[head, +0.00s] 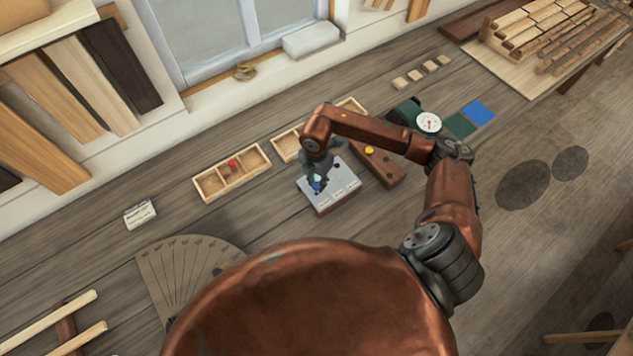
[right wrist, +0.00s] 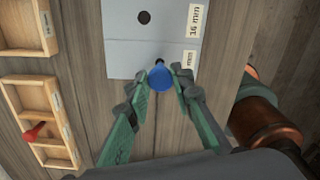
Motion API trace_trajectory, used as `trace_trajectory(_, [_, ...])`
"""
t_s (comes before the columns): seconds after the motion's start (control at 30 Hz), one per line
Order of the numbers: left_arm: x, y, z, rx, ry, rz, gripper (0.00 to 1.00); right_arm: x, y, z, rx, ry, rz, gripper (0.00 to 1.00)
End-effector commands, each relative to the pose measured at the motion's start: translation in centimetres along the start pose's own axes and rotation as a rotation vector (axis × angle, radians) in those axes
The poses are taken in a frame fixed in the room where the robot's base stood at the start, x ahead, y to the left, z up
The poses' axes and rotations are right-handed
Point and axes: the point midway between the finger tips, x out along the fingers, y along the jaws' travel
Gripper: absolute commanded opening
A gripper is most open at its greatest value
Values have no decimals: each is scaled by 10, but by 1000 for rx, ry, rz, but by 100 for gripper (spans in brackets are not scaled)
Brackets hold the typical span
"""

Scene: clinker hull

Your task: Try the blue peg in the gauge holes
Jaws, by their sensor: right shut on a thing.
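My right gripper (head: 317,187) is over the left part of the grey gauge block (head: 326,205), shut on the blue peg (head: 316,184). In the right wrist view the blue peg (right wrist: 160,78) shows as a round blue head between the green fingertips (right wrist: 162,76). It is at the near edge of the gauge block (right wrist: 120,58), beside a dark spot that looks like a gauge hole. Whether the peg is in the hole cannot be told. Another hole (right wrist: 144,17) is open and empty, beside a "16 mm" label. My left gripper is not in view.
A wooden tray (head: 206,187) with a red peg (head: 233,165) stands left of the block. A brown block (head: 389,176) with a yellow peg (head: 369,149) stands right, near a dial gauge (head: 428,123). A small labelled box (head: 140,214) lies further left.

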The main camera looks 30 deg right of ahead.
Motion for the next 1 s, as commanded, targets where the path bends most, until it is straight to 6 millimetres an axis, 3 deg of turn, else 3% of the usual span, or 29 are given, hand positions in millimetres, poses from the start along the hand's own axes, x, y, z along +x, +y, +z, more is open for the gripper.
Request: trace_trajectory(1.0, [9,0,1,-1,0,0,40,9,1,1,0,0,0,12])
